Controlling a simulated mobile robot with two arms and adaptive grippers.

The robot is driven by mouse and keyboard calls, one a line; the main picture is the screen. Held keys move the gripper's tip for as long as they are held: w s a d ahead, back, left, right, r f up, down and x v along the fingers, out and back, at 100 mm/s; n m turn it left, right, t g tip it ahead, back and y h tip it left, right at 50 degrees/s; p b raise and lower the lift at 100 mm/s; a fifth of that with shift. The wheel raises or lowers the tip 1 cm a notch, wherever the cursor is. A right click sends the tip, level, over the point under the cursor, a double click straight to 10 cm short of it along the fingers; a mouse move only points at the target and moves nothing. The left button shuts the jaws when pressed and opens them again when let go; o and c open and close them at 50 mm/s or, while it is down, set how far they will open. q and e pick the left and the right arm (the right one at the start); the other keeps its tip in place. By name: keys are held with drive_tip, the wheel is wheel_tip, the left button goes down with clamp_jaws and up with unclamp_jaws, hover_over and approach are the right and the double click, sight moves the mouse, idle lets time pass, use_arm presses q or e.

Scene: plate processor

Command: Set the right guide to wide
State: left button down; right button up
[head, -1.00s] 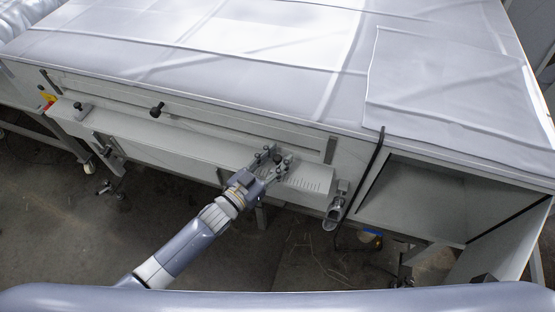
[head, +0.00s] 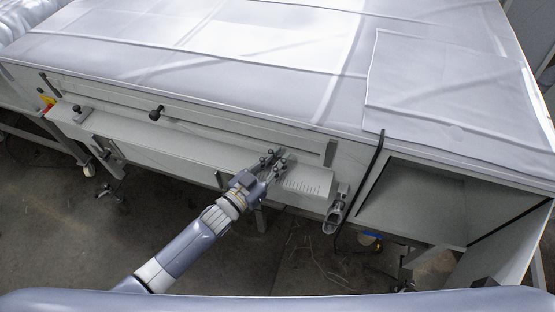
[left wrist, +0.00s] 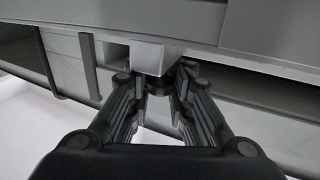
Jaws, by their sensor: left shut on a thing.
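The right guide shows in the left wrist view as a grey block (left wrist: 150,56) with a dark knob (left wrist: 158,88) under it in that picture. My left gripper (left wrist: 160,92) is shut on this knob, one finger on each side. In the head view my left gripper (head: 273,162) is at the right part of the front ledge (head: 185,146), and its fingers mostly hide the guide. A printed scale (head: 303,186) of short marks lies on the ledge just right of the fingers. My right gripper is not in view.
Another guide with a dark knob (head: 82,113) sits at the ledge's left end. A black knob (head: 157,112) sticks out of the front panel above the ledge. An open compartment (head: 420,200) and a small metal fitting (head: 335,213) are to the right. The floor in front is open.

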use_arm(q)
drive_tip(key=s+d, duration=0.1)
drive_tip(key=d, duration=0.3)
drive_tip(key=s+d+b, duration=0.1)
drive_tip(key=d, duration=0.2)
drive_tip(key=s+d, duration=0.2)
drive_tip(key=d, duration=0.2)
drive_tip(key=shift+d+f, duration=0.25)
drive_tip(key=shift+d, duration=0.05)
drive_tip(key=shift+s, duration=0.1)
drive_tip(key=c, duration=1.8)
unclamp_jaws()
drive_tip(key=o, duration=0.3)
drive_tip(key=shift+s, duration=0.1)
drive_tip(key=shift+o, duration=0.2)
drive_tip(key=shift+r, duration=0.1)
drive_tip(key=shift+a, duration=0.2)
